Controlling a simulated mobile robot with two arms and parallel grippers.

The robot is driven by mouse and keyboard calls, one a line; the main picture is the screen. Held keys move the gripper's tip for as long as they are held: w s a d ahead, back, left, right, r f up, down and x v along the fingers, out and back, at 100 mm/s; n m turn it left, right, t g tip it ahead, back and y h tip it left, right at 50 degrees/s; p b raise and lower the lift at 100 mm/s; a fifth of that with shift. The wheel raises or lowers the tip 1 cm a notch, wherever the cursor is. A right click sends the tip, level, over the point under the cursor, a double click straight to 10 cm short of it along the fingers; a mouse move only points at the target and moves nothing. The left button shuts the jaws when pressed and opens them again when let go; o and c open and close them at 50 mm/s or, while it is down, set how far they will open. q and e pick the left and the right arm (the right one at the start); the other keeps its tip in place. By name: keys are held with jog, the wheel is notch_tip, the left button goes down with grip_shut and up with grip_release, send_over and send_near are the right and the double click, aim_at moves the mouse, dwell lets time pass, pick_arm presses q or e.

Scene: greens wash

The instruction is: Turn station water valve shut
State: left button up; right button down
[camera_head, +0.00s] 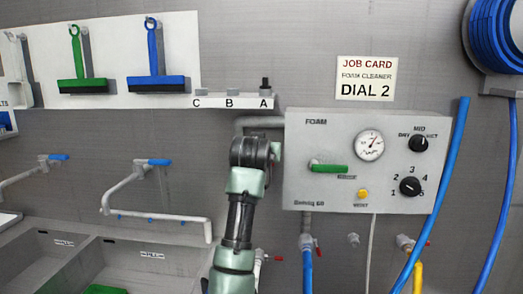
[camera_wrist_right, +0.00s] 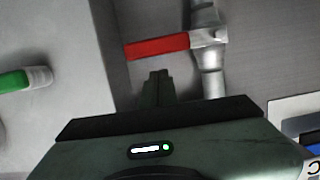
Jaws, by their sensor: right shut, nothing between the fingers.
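A valve with a red lever (camera_wrist_right: 157,46) sits on a grey pipe (camera_wrist_right: 211,82) in the right wrist view. The lever lies crosswise to the pipe. A red lever end (camera_head: 279,258) also shows in the head view, low beside my right arm, which partly hides that pipe. My right gripper (camera_wrist_right: 160,76) is shut and empty. Its fingertips appear just short of the lever in the wrist view; a gap shows between them, though depth is hard to judge. In the head view my arm hides the fingers. My left gripper is not in view.
A grey control box (camera_head: 300,190) with a green handle (camera_head: 328,168), gauge and dials stands right of the arm. Other red-handled valves (camera_head: 318,247) hang below it. A hook rail (camera_head: 235,103) is above; a sink (camera_head: 40,255) with swing spouts is at left.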

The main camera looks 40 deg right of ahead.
pick_arm(q)
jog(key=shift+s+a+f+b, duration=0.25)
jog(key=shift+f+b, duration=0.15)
jog(key=shift+b, duration=0.55)
pick_arm(e)
jog(key=r+v, duration=0.2)
jog(key=v, duration=0.9)
jog(key=shift+w+d, duration=0.2)
jog(key=shift+w, duration=0.05)
